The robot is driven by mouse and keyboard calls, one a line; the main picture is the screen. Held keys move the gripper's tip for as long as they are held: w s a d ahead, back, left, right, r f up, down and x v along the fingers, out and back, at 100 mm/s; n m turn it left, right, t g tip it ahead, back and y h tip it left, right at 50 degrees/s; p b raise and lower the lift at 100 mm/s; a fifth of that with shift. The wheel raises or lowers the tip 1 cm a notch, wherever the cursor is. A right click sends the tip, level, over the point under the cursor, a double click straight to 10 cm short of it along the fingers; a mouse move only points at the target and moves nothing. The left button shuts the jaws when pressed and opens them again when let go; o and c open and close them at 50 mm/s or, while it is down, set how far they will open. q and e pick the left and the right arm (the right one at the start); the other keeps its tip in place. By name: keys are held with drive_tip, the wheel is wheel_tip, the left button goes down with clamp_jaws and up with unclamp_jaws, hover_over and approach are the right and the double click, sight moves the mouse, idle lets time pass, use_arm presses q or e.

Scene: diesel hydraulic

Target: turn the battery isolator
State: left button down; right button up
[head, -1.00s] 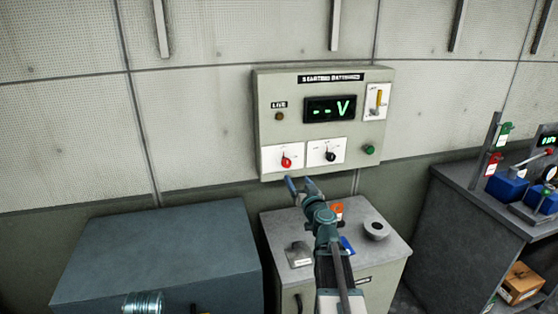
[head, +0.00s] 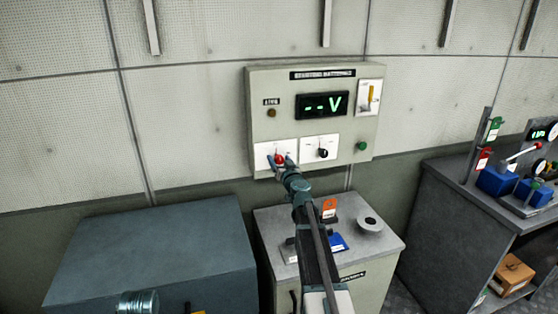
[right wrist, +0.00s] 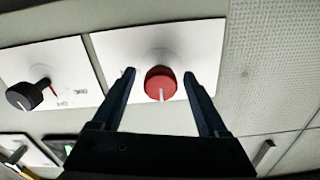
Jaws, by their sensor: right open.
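The starting-batteries panel (head: 357,141) hangs on the wall, with a display reading "-- V". The red rotary knob (head: 279,159) sits on a white plate at its lower left. I take this knob for the battery isolator. My right gripper (head: 279,162) is at the knob, its fingers pointing up at the panel. In the right wrist view the red knob (right wrist: 160,84) stands between the two open fingers of the right gripper (right wrist: 162,75), with a gap on each side. The knob's pale pointer line shows on its face. My left gripper is not in view.
A black knob (head: 323,153) on its own plate sits right of the red one. A yellow-handled switch (head: 370,97) and a green button (head: 362,146) are further right. Below stands a grey cabinet (head: 384,244) with small items on top; a workbench (head: 450,200) is at right.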

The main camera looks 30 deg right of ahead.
drive_tip(key=shift+w, duration=0.4)
clamp_jaws()
